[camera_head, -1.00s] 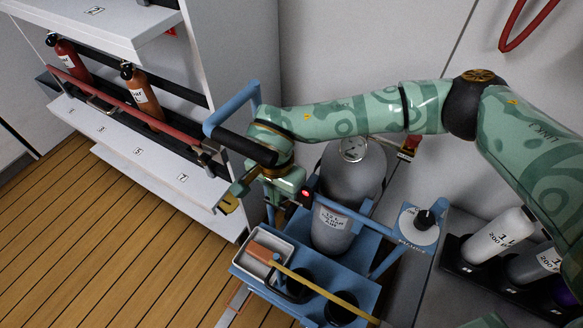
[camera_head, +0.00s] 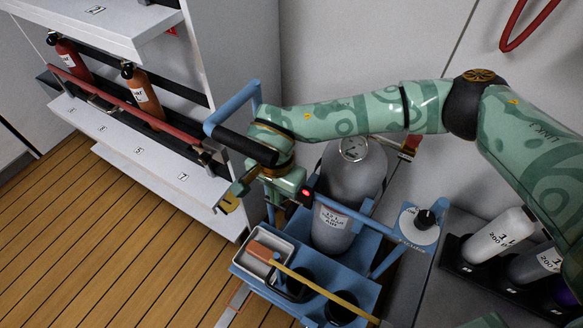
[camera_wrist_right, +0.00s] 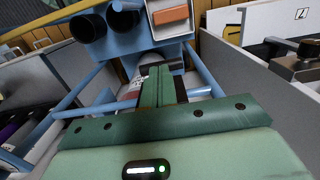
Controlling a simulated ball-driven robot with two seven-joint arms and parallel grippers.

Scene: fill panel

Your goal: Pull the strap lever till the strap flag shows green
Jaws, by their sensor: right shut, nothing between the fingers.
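My right gripper (camera_head: 229,204) is shut and empty, beside the blue trolley and in front of the shelf's lower right end. Its closed green fingers (camera_wrist_right: 155,84) point toward the trolley in the wrist view. A grey cylinder (camera_head: 350,175) stands upright in the trolley. A small red light or flag (camera_head: 306,192) shows on the blue bar beside the cylinder; I cannot tell if it is the strap flag. A red and yellow part (camera_head: 410,146) sits behind the cylinder, partly hidden by my arm. I cannot tell for sure which part is the strap lever. No green flag shows. My left gripper is out of view.
The blue trolley (camera_head: 262,281) has a black-gripped handle (camera_head: 247,147) close to my right wrist. A shelf with a red bar (camera_head: 105,98) and bottles stands left. A bottle rack (camera_head: 480,277) stands right. The wooden floor (camera_head: 90,230) is clear at lower left.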

